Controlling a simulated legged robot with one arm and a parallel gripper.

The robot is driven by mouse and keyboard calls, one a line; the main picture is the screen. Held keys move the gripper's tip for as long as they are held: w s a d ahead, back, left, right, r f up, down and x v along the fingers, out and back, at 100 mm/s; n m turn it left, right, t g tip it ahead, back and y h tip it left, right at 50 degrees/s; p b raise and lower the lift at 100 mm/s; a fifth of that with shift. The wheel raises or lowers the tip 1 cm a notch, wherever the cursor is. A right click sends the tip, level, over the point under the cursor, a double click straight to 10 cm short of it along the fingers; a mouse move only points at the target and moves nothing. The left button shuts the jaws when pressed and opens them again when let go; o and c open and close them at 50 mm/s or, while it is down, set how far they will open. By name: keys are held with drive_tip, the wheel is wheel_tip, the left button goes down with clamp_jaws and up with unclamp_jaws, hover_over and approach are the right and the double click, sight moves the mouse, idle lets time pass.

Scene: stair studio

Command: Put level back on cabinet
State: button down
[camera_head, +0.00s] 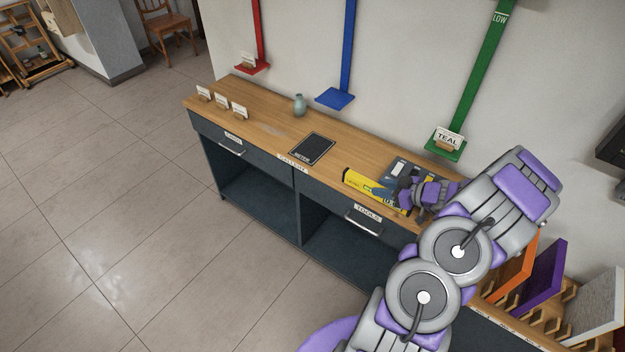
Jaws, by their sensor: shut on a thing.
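The yellow level (361,183) is at the right part of the cabinet top, above the drawer labelled TOOLS. My gripper (406,194) is shut on the level near its right end, which the fingers partly hide. I cannot tell whether the level touches the top or is held just above it. The cabinet (262,133) has a wooden top, dark drawers and open shelves below.
A dark mat (312,148) and a small vase (299,105) stand on the cabinet, with small cards (221,101) at its left end. A dark grey item (399,171) lies behind the level. Colored panels (541,278) stand at the right. The floor at left is clear.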

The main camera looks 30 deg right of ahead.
sight(350, 169)
drive_tip(key=w, duration=0.2)
drive_tip(key=w+f, duration=0.1)
drive_tip(key=w, duration=0.2)
drive_tip(key=w+f+b, duration=0.1)
drive_tip(key=w, duration=0.2)
drive_tip(key=shift+d, duration=0.1)
drive_tip(key=w, duration=0.2)
drive_tip(key=w+a, duration=0.1)
drive_tip(key=w, duration=0.4)
drive_tip(key=shift+w+a+b, duration=0.1)
drive_tip(key=shift+a+b, duration=0.05)
drive_tip(key=shift+b, duration=0.25)
drive_tip(key=shift+w+f, duration=0.1)
drive_tip(key=shift+w, duration=0.15)
drive_tip(key=f, duration=0.2)
drive_tip(key=d+f+b, duration=0.1)
drive_tip(key=shift+w+f, duration=0.25)
drive_tip(key=shift+f, duration=0.1)
drive_tip(key=shift+a+r, duration=0.1)
drive_tip(key=shift+a, duration=0.1)
drive_tip(key=shift+a, duration=0.15)
drive_tip(key=c, duration=1.2)
unclamp_jaws()
drive_tip(key=o, duration=0.4)
